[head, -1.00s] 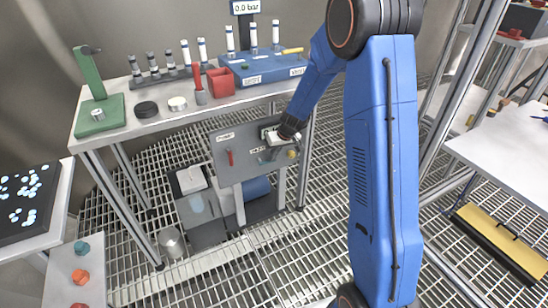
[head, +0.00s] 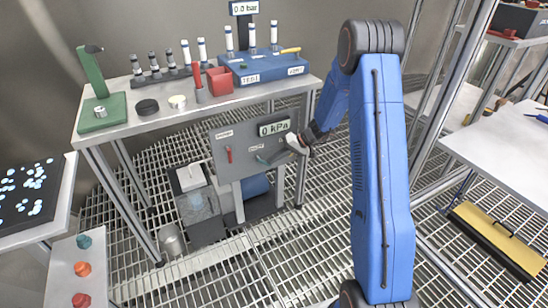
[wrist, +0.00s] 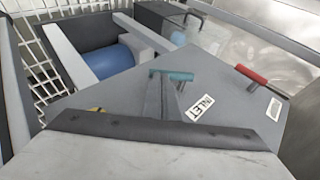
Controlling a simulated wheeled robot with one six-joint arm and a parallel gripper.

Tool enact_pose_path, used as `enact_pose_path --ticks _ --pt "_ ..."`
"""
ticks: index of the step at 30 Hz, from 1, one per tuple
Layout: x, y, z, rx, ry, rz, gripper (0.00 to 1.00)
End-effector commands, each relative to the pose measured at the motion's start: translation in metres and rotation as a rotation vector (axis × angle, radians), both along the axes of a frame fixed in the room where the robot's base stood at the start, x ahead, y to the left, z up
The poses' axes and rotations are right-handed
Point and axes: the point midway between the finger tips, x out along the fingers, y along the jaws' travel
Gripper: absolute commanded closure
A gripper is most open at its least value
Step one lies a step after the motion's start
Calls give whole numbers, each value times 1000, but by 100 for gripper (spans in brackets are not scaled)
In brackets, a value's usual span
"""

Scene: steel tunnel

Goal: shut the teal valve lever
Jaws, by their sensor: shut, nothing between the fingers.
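The teal valve lever (head: 262,160) is on the grey panel (head: 222,141) under the bench, right of a red lever (head: 229,154). In the wrist view the teal lever (wrist: 172,75) shows as a short bar near the middle, beside an INLET label (wrist: 198,107). My gripper (head: 293,145) is at the right part of the panel, right of the teal lever. In the wrist view a narrow grey shape, which looks like my shut fingers (wrist: 161,95), reaches up close to the lever. I cannot tell whether they touch. Nothing is held.
A display (head: 274,128) on the panel reads 0 kPa. The red lever (wrist: 251,74) is right of the teal one in the wrist view. The bench (head: 190,119) above carries a blue test block (head: 262,70) and a red bin (head: 220,81). A blue cylinder (head: 255,186) sits behind the panel.

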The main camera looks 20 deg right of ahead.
Motion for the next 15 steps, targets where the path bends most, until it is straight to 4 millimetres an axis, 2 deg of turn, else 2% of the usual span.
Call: enact_pose_path --ticks 15 --pt "-2 8 -32 475 97 0 100"
